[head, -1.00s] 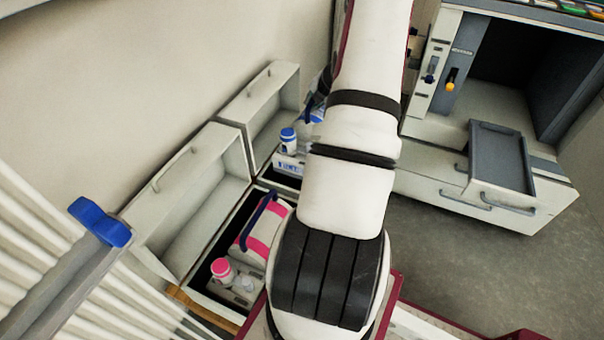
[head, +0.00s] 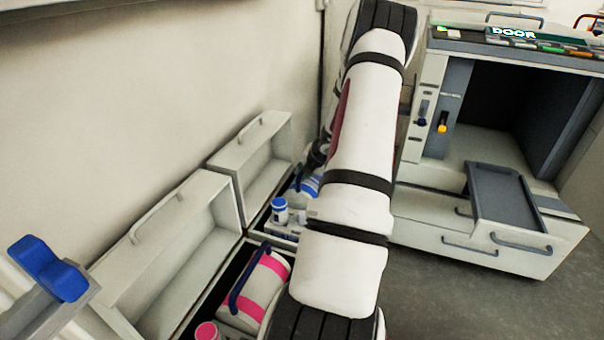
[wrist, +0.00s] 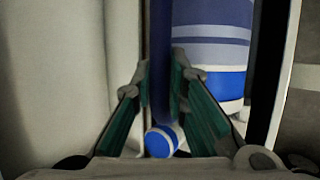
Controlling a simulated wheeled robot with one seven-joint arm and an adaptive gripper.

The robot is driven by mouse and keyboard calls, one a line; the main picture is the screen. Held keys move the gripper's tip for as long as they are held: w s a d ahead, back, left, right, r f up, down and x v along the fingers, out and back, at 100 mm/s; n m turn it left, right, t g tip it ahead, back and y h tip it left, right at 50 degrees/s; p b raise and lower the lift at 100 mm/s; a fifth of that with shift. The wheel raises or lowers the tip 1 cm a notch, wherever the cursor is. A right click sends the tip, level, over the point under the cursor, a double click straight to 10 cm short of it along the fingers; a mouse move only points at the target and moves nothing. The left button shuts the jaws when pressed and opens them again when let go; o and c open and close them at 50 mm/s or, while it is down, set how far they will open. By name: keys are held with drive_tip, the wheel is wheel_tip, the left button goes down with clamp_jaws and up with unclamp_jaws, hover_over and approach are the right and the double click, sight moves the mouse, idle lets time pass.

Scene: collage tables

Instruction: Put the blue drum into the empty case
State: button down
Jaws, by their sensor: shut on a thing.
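The blue drum (head: 309,186) is white with blue bands and sits in the far open case (head: 258,222), partly hidden behind my arm. In the wrist view the drum (wrist: 211,45) stands large at right of centre, with its dark blue handle (wrist: 161,60) running between my fingers. My gripper (wrist: 161,88) is shut on that handle. The drum still appears inside the case; whether it is lifted at all I cannot tell. A pink-banded drum (head: 257,292) with a dark blue handle lies in the near open case (head: 205,315). I cannot make out an empty case.
A blue-capped bottle (head: 280,210) stands near the blue drum, and a pink-capped one (head: 207,332) is in the near case. Open lids (head: 180,262) lean along the wall. A cabinet (head: 430,205) with a grey tray (head: 503,200) stands right. Floor (head: 480,300) is clear at lower right.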

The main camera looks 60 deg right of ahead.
sight(302, 184)
drive_tip(key=shift+f+b, duration=1.6)
drive_tip(key=shift+f, duration=0.5)
drive_tip(key=c, duration=1.6)
unclamp_jaws()
drive_tip(key=shift+f, duration=0.1)
